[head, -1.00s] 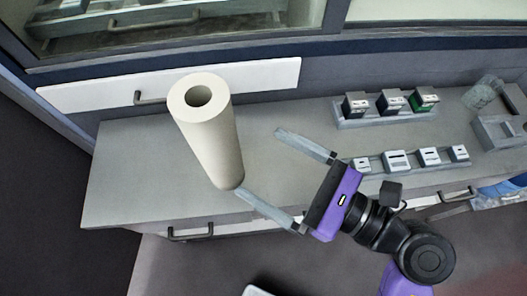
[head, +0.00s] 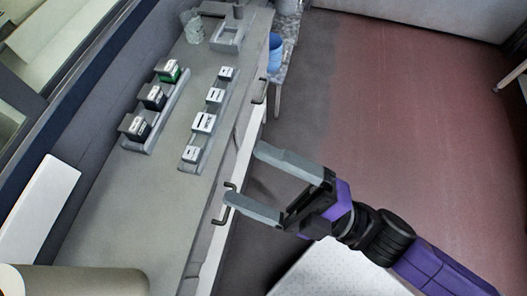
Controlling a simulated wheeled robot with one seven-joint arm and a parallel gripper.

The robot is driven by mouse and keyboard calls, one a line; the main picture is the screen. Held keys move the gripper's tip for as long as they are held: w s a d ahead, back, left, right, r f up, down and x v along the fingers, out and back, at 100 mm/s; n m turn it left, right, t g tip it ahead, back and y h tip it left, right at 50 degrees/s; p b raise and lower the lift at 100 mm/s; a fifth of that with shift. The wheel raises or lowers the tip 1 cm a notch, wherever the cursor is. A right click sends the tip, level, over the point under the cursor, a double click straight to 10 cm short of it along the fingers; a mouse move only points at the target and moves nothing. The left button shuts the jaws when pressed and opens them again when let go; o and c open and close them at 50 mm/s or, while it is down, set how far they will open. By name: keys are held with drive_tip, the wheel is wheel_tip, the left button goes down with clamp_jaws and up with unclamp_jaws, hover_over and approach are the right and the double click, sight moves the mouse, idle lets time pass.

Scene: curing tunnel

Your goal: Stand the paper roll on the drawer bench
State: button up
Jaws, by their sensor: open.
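The paper roll (head: 75,282) is a cream cylinder at the bottom left of the head view, largely cut off by the frame edge. The part in view is on the grey top of the drawer bench (head: 120,205). My gripper (head: 240,172) is open and empty. It appears in front of the bench's drawer side, to the right of the roll and well apart from it.
Two racks (head: 150,143) with small boxed devices stand on the bench, with a clear jar (head: 193,28) and a grey holder (head: 228,38) beyond. Drawer handles (head: 222,205) stick out from the front. A blue container (head: 275,52) is past the bench. Open floor (head: 420,120) lies right.

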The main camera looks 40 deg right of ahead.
drive_tip(key=s+d+f+m+g+h, duration=0.5)
drive_tip(key=s+d+f+m+h, duration=0.3)
drive_tip(key=m, duration=1)
wheel_tip(320, 180, down, 3)
drive_tip(key=shift+s+d+f+m+h, duration=0.15)
drive_tip(key=shift+s+m+h, duration=0.15)
drive_tip(key=shift+s+h, duration=0.5)
drive_tip(key=shift+w, duration=0.25)
